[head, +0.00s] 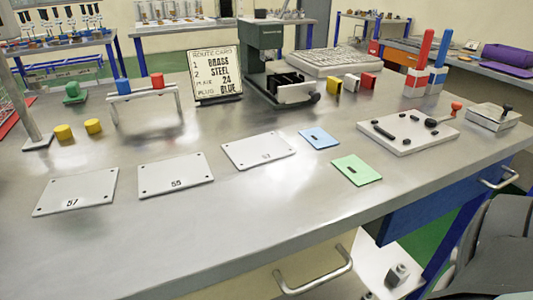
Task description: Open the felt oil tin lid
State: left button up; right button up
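I cannot pick out a felt oil tin or its lid for certain in the head view. A low grey box (493,119) with a black knob on top sits at the right end of the bench; I cannot tell whether it is the tin. Neither of my grippers is in view. Dark grey parts at the lower right edge may be my own arm.
The metal bench (270,220) holds numbered plates (175,173), a blue card (319,138), a green card (357,170), a white fixture plate (405,132), a route card (216,76) and a vise (295,92). The front strip is clear. A drawer handle (315,271) sticks out below.

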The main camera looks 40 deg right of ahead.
aim_at(501, 115)
jog(key=z, duration=0.45)
jog(key=j+z, duration=0.1)
jog(key=z, duration=0.35)
jog(key=k+z, duration=0.1)
jog(key=z, duration=0.4)
jog(key=j+z, duration=0.1)
jog(key=z, duration=0.35)
jog(key=i+l+z, duration=0.1)
jog(key=z, duration=0.25)
jog(key=i+z, duration=0.1)
jog(key=z, duration=0.2)
